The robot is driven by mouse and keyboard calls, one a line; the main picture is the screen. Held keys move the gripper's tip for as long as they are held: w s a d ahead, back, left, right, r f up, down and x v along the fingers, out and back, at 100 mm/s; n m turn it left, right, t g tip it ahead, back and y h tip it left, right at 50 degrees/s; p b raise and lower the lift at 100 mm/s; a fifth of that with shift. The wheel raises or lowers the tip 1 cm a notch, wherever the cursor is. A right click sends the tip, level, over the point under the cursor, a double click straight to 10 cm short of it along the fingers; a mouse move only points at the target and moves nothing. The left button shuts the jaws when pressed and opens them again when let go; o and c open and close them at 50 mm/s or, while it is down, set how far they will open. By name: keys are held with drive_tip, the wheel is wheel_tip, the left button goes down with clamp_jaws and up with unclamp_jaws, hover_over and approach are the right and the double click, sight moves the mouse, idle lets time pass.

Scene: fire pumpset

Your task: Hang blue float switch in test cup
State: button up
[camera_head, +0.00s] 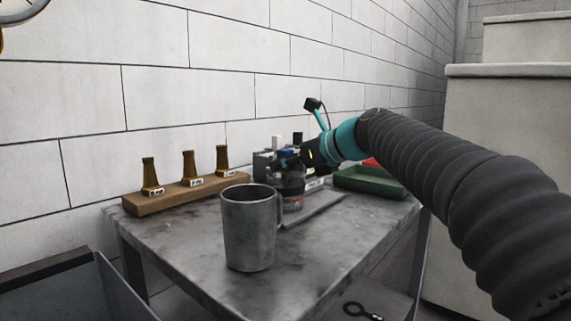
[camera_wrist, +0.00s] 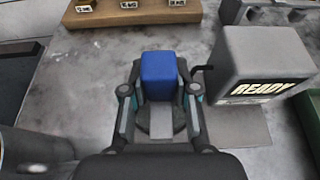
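The blue float switch (camera_wrist: 160,76) is a blue block between the two fingers of my gripper (camera_wrist: 160,92) in the wrist view. The fingers lie close along both its sides and appear shut on it. In the head view a small blue patch (camera_head: 286,152) shows by my gripper (camera_head: 285,163). A clear cup (camera_head: 292,200) with a reddish band stands on the table just below my gripper, partly covered by it. In the wrist view a dark round shape lies below the blue block; I cannot tell whether the float switch touches the cup.
A large grey metal mug (camera_head: 250,232) stands in front of the clear cup. A grey box marked READY (camera_wrist: 262,62) with a small dark hook is at right. A wooden rack (camera_head: 170,199) with brass nozzles is at left, a green tray (camera_head: 368,181) at right. The table front is clear.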

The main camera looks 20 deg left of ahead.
drive_tip(key=o, duration=0.4)
drive_tip(key=v, duration=1.2)
drive_tip(key=s+d+f+n+h+p, duration=0.1)
drive_tip(key=s+d+f+n+h, duration=0.3)
drive_tip(key=s+d+f+n, duration=0.3)
drive_tip(key=s+d+f+n+h+p, duration=0.1)
drive_tip(key=s+d+f+n+h, duration=0.3)
drive_tip(key=s+d+f+n, duration=0.4)
drive_tip(key=s+d+f+n+h+p, duration=0.1)
drive_tip(key=s+d+f+n+h, duration=0.3)
drive_tip(key=s+d+f+n, duration=0.3)
drive_tip(key=shift+s+d+f, duration=0.65)
drive_tip(key=shift+d+f, duration=0.05)
drive_tip(key=shift+f, duration=0.7)
drive_tip(key=shift+s+d+f, duration=0.65)
drive_tip(key=shift+d+f, duration=0.1)
drive_tip(key=shift+f, duration=0.65)
drive_tip(key=shift+s+d+f, duration=0.65)
drive_tip(key=shift+d+f, duration=0.05)
drive_tip(key=shift+f, duration=0.65)
